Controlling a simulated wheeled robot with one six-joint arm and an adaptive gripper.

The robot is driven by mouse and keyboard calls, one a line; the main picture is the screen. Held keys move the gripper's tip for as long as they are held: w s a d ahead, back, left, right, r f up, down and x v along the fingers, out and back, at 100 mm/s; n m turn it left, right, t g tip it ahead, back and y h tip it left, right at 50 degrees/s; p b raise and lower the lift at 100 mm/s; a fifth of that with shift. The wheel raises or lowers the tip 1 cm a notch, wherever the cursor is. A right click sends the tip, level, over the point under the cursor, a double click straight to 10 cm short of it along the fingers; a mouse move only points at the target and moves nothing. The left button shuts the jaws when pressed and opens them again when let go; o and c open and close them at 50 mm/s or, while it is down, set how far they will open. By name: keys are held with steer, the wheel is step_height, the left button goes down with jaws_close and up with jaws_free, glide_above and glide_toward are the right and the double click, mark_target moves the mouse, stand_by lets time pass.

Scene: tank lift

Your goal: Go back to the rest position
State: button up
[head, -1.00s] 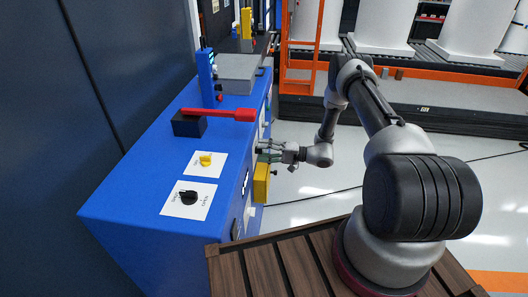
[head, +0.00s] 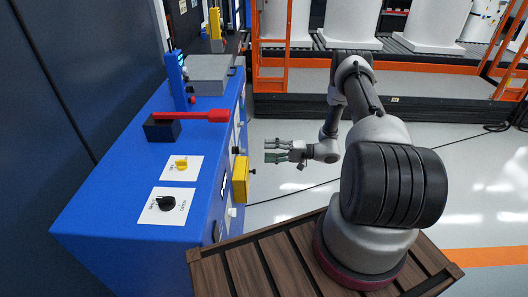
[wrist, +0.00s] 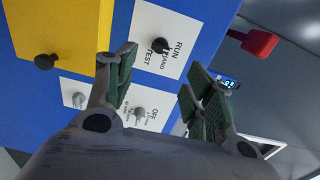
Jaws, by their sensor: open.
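My gripper (head: 268,151) is open and empty in the head view. It is held out to the left, in the gap to the right of the blue console (head: 130,145). In the wrist view its green-padded fingers (wrist: 160,95) stand apart with nothing between them. Beyond them is the console's side face, with a black knob (wrist: 160,46) on a RUN/TEST plate and a grey switch (wrist: 140,112) on an OFF plate. The fingers appear clear of the panel.
A yellow box (head: 240,180) with a black knob sticks out of the console's side. On top are a red lever (head: 203,116), a yellow knob (head: 181,165), a black knob (head: 166,203) and a blue handset (head: 177,82). Open floor lies behind my arm.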

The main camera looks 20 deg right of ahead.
stand_by(0.4)
steer(key=s+a+f+m+g, duration=0.1)
steer(key=s+f+m+g, duration=0.25)
steer(key=s, duration=0.35)
steer(key=s+d+r+g+h, duration=0.2)
steer(key=s+r+g+h, duration=0.1)
steer(key=s+r+g, duration=0.3)
steer(key=s+d+r+n+t+h, duration=0.1)
steer(key=s+r+h, duration=0.3)
steer(key=r, duration=0.9)
steer(key=s+d+r+n+t+h, duration=0.1)
steer(key=s+r+n+t+h, duration=0.2)
steer(key=s+r, duration=0.6)
steer(key=s+d+r+n+t+h, duration=0.1)
steer(key=s+r+n+t+h, duration=0.2)
steer(key=r, duration=1.4)
steer(key=s+n+h, duration=0.1)
steer(key=s+h, duration=0.2)
steer(key=shift+s+r+h, duration=0.25)
steer(key=shift+r+h, duration=0.05)
steer(key=shift+r, duration=0.05)
